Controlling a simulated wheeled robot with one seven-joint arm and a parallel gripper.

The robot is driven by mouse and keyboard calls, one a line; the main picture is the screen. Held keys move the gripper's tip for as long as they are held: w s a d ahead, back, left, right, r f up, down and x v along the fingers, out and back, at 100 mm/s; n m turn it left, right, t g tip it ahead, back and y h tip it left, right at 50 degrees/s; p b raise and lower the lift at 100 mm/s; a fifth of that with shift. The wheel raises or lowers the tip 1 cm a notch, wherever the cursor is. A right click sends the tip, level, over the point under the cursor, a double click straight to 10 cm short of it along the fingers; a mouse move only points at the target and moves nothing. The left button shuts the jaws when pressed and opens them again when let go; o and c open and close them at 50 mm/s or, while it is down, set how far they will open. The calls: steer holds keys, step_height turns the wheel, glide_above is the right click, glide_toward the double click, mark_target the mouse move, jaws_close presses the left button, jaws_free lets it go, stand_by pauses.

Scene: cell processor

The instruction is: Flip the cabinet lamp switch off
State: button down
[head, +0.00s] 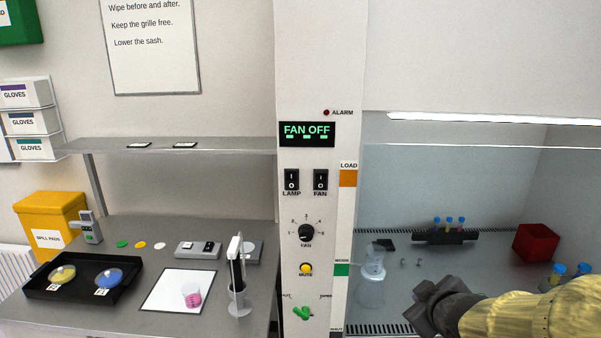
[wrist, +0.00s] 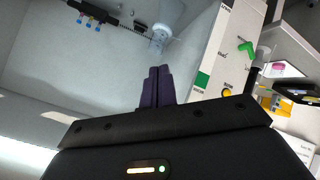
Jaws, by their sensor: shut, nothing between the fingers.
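The lamp switch (head: 291,180) is a black rocker marked I and O on the white control column, labelled LAMP, left of the matching fan switch (head: 320,180). Its tilt is too small to tell. The cabinet lamp (head: 480,118) shows as a bright white strip. My gripper (head: 418,305) is at the lower right in the head view, inside the cabinet opening, below and right of the switch and well apart from it. In the wrist view its dark fingers (wrist: 157,86) are together and empty. The lamp switch is not visible in the wrist view.
The column (wrist: 226,50) also carries a fan knob (head: 306,232), a yellow mute button (head: 306,269) and a green valve (head: 302,313). A flask (head: 374,264), a tube rack (head: 446,237) and a red box (head: 536,243) stand in the cabinet. A shelf (head: 230,146) is left of the column.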

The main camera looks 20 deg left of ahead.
steer(key=s+a+r+n+g+y+p, duration=0.2)
steer(key=a+r+n+y+p, duration=0.3)
steer(key=a+r+n+y, duration=0.6)
steer(key=s+a+r+n, duration=0.1)
steer(key=a+r+n, duration=0.5)
steer(key=r, duration=0.4)
steer(key=shift+p, duration=0.35)
steer(key=shift+w+a, duration=0.1)
steer(key=shift+w, duration=0.05)
steer(key=p, duration=0.3)
glide_toward(287, 189)
steer(key=a, duration=0.4)
steer(key=shift+w+a+f+p, duration=0.1)
steer(key=shift+w+a+p, duration=0.05)
steer(key=shift+w+p, duration=0.45)
steer(key=shift+w+a+f+p, duration=0.1)
steer(key=shift+w+a+p, duration=0.05)
steer(key=shift+w+p, duration=0.4)
steer(key=shift+w+a+f, duration=0.15)
steer(key=shift+w+f, duration=0.1)
steer(key=shift+w, duration=0.25)
steer(key=shift+f, duration=0.15)
